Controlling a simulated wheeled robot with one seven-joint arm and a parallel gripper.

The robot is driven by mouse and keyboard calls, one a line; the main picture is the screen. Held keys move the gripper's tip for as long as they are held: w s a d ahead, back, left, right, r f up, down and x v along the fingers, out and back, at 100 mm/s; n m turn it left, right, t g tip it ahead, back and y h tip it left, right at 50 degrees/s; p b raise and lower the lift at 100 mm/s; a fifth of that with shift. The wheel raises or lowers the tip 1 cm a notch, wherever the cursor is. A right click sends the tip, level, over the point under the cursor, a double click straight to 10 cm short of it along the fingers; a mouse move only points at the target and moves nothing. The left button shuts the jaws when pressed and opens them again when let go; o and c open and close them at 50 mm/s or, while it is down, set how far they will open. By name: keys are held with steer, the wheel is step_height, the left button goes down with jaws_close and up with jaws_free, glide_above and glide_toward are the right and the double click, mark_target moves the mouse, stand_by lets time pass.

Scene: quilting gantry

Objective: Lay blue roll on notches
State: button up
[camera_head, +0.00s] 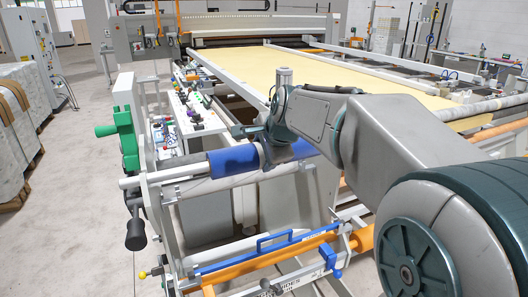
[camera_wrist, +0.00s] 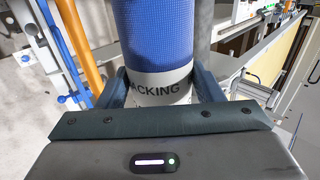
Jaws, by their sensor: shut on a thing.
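The blue roll (camera_head: 233,160) lies nearly level across the front of the gantry frame, with blue on both sides of my gripper (camera_head: 266,148). In the wrist view my gripper (camera_wrist: 162,90) is shut around the roll's white band, which shows the letters "ACKING" (camera_wrist: 160,88). The blue part (camera_wrist: 155,32) runs away from the jaws. A pale bar (camera_head: 185,191) runs just under and in front of the roll. I cannot tell whether the roll touches it. I cannot make out the notches clearly; the roll's right end is partly hidden by my arm.
A green bracket (camera_head: 125,131) and a black knob (camera_head: 135,236) stand at the frame's left end. Below is an orange bar (camera_head: 265,262) with a blue handle (camera_head: 290,238). Yellow fabric (camera_head: 345,75) covers the bed behind.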

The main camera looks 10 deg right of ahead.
steer(key=o, duration=1.5)
steer(key=shift+r, duration=0.1)
steer(key=v, duration=1.4)
steer(key=shift+b, duration=0.4)
steer(key=s+f+n+g, duration=0.1)
steer(key=s+f+n, duration=0.4)
steer(key=f, duration=0.3)
steer(key=s+f+n+g+h, duration=0.1)
steer(key=s+f+n+g, duration=0.1)
steer(key=s+f+n, duration=0.3)
steer(key=s+f+n+g, duration=0.2)
steer(key=s+f+n, duration=0.3)
steer(key=f, duration=0.8)
steer(key=shift+s+a+n+h, duration=0.15)
steer(key=shift+s+n, duration=0.05)
steer(key=shift+s, duration=0.3)
steer(key=shift+s+a+n+h, duration=0.15)
steer(key=shift+s+n, duration=0.05)
steer(key=shift+s, duration=0.25)
